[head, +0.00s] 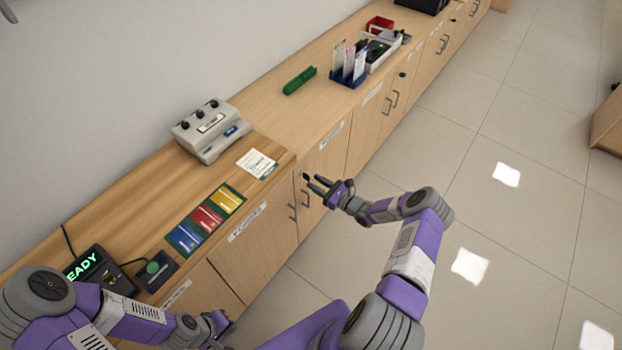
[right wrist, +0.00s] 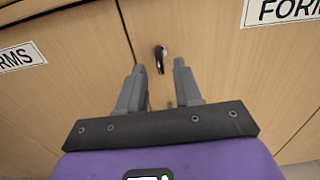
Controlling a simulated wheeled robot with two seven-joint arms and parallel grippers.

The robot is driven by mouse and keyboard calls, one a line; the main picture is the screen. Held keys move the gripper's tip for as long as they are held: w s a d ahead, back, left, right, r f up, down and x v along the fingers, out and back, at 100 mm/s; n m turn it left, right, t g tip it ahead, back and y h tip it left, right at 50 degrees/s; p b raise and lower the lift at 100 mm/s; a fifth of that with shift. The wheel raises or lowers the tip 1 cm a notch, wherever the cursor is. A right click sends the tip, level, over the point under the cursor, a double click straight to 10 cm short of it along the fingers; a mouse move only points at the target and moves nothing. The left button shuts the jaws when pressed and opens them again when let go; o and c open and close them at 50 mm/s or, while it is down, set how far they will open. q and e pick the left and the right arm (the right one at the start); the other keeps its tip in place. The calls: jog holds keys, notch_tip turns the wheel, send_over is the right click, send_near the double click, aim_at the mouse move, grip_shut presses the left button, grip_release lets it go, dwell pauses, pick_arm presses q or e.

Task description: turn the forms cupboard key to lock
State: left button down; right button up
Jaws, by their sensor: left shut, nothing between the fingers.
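The forms cupboard key (right wrist: 160,58) is a small dark piece with a shiny edge, standing out from the cupboard door just right of the seam between two doors. Its bow looks roughly upright. The forms cupboard front (right wrist: 210,45) is pale wood with "FORMS" labels on both sides. My right gripper (right wrist: 159,72) is open, its two fingers on either side of the key's line, with the key just beyond the tips and apart from them. In the head view my right gripper (head: 318,187) is at the cupboard front. My left gripper (head: 222,322) is shut and empty, low by the counter.
The counter holds a grey device with knobs (head: 210,130), a paper note (head: 257,163), coloured booklets (head: 206,218), a READY display (head: 90,268) and a blue leaflet holder (head: 349,75). Door handles (head: 292,213) stick out near my right gripper. The tiled floor (head: 500,200) is clear.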

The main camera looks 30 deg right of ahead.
jog(key=v, duration=0.4)
jog(key=shift+s+p, duration=0.15)
jog(key=shift+p, duration=0.15)
jog(key=s+a+f+n+g+y, duration=0.1)
jog(key=s+a+n+g+y, duration=0.2)
jog(key=a, duration=0.5)
jog(key=s+a+f+n+g, duration=0.25)
jog(key=a+n+g, duration=0.2)
jog(key=a, duration=0.25)
jog(key=s+a+f+n+g+y, duration=0.1)
jog(key=s+a+n+g+y, duration=0.1)
jog(key=s+a+n+g, duration=0.45)
jog(key=s+a+r+n+g+h, duration=0.1)
jog(key=s+a+n+h, duration=0.2)
jog(key=s+n, duration=0.2)
jog(key=s+a+r+n+g+h, duration=0.1)
jog(key=s+a+r+n+h, duration=0.1)
jog(key=s+n, duration=0.4)
jog(key=a+n+h, duration=0.1)
jog(key=n+h, duration=0.1)
jog(key=n, duration=0.1)
jog(key=shift+s+a+r+n+h+p, duration=0.2)
jog(key=shift+s+a+n+h+p, duration=0.1)
jog(key=shift+n, duration=0.1)
